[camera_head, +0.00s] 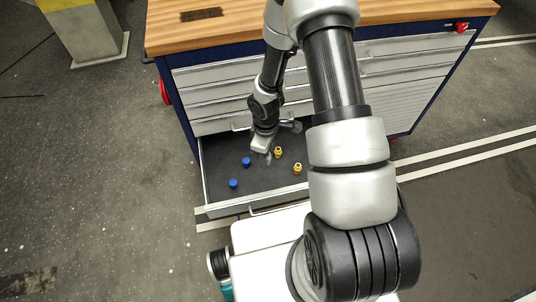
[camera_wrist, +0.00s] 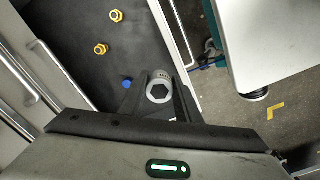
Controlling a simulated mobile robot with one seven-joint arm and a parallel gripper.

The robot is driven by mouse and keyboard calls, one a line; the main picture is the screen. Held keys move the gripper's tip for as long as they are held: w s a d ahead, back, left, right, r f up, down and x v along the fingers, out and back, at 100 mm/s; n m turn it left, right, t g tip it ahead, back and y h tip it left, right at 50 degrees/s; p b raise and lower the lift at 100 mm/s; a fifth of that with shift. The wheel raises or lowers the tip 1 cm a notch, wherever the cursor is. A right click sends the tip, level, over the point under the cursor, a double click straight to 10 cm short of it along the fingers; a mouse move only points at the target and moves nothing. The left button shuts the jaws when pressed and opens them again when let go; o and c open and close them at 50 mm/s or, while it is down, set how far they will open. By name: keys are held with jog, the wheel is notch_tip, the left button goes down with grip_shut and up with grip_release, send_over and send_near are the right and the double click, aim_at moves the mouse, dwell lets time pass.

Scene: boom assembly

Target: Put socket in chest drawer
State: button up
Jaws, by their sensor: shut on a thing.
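A grey socket (camera_wrist: 159,91) with a hexagonal opening sits between the fingers of my gripper (camera_wrist: 160,95) in the wrist view. My gripper is shut on it. In the head view my gripper (camera_head: 267,156) hangs over the open bottom chest drawer (camera_head: 215,165); the socket is hard to make out there. The wrist view shows the drawer's dark floor (camera_wrist: 75,30) under and beyond the fingers. I cannot tell whether the socket touches the floor.
Two yellow pieces (camera_head: 278,152) (camera_head: 297,168) and two blue pieces (camera_head: 246,161) (camera_head: 233,183) stand in the drawer. Closed drawers (camera_head: 215,90) rise behind it under a wooden top (camera_head: 225,30). The drawer's silver wall (camera_wrist: 170,35) is close to the socket in the wrist view.

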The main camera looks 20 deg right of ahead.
jog(key=w+d+f+n+b, duration=0.1)
jog(key=w+f+n+b, duration=0.35)
jog(key=f, duration=0.35)
jog(key=w+d+f+n+b, duration=0.1)
jog(key=w+f+n+b, duration=0.25)
jog(key=f+n, duration=0.35)
jog(key=b, duration=0.2)
send_over(266, 176)
notch_tip(266, 176, down, 6)
jog(key=shift+r, duration=0.1)
jog(key=shift+f, duration=2.3)
jog(key=shift+f+b, duration=0.15)
jog(key=shift+b, duration=0.25)
jog(key=o, duration=1.2)
jog(key=shift+c, duration=0.2)
